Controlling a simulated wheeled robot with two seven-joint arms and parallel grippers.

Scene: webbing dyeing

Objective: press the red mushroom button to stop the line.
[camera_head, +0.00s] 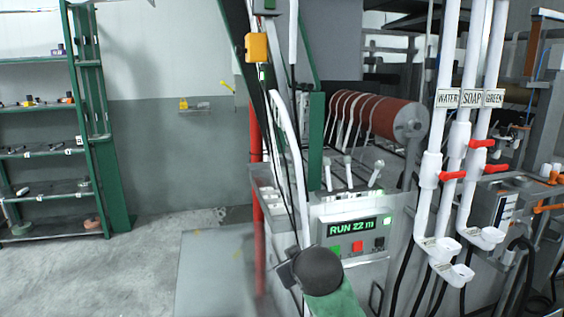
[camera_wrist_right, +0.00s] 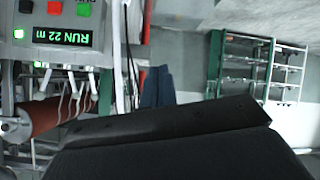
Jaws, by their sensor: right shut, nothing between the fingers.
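A control panel (camera_head: 372,232) with a lit display reading "RUN 22 m" is on the machine front in the head view. A small red button (camera_head: 357,246) sits below the display, between a green button (camera_head: 336,250) and a dark one (camera_head: 379,243); its shape is too small to tell. In the right wrist view the panel is upside down at the top left, with the red button (camera_wrist_right: 54,7) near the top edge. My right gripper (camera_wrist_right: 165,125) is a dark shape across the lower wrist view, shut and empty, apart from the button. My left gripper is not in view.
White pipes (camera_head: 455,150) labelled WATER, SOAP and GREEN, with red valve handles (camera_head: 452,175), stand right of the panel. A red-brown roller (camera_head: 370,115) is behind it. Green shelving (camera_head: 95,110) stands at left. The floor (camera_head: 140,260) between is clear.

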